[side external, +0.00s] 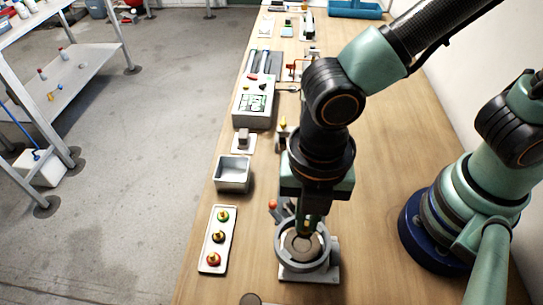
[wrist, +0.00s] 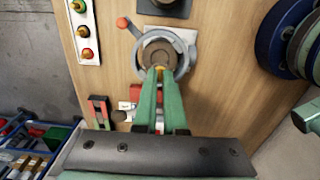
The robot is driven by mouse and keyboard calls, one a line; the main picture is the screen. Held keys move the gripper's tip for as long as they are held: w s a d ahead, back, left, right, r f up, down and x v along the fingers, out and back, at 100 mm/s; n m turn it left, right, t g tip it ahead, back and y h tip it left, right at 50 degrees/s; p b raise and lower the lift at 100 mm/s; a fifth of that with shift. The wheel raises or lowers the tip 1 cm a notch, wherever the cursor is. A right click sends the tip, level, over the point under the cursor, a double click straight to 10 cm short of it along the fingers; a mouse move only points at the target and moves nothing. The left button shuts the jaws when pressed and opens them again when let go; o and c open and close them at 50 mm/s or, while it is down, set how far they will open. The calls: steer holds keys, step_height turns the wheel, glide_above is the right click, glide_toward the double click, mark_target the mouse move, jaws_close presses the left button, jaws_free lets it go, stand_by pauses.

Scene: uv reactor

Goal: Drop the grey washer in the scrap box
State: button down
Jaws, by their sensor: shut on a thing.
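The grey washer (wrist: 153,47) looks like the grey-brown disc inside the round ring of the reactor fixture (wrist: 183,62). In the side view the disc (side external: 298,246) shows inside the fixture (side external: 281,262), partly covered by my gripper (side external: 307,230). My gripper points down over the ring, and its fingers (wrist: 159,74) are shut on a small yellow knob at their tips. The knob appears to belong to the washer; its contact with the disc is mostly hidden. The scrap box is probably the open, empty grey box (side external: 233,186) to the left and farther back.
A white tray (side external: 228,213) with green, black and red knobbed pieces lies left of the fixture. An orange-tipped lever (wrist: 124,22) stands at the fixture's left. A grey control box (side external: 241,117) stands beyond. Blue bins (wrist: 42,125) show at lower left in the wrist view.

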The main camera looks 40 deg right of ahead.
step_height(320, 180, up, 5)
steer(key=shift+a, duration=0.1)
steer(key=w+d, duration=0.3)
steer(key=w, duration=1.9)
steer(key=shift+w+f, duration=0.15)
steer(key=shift+f, duration=5.45)
steer(key=c, duration=0.9)
jaws_free()
steer(key=shift+r, duration=0.1)
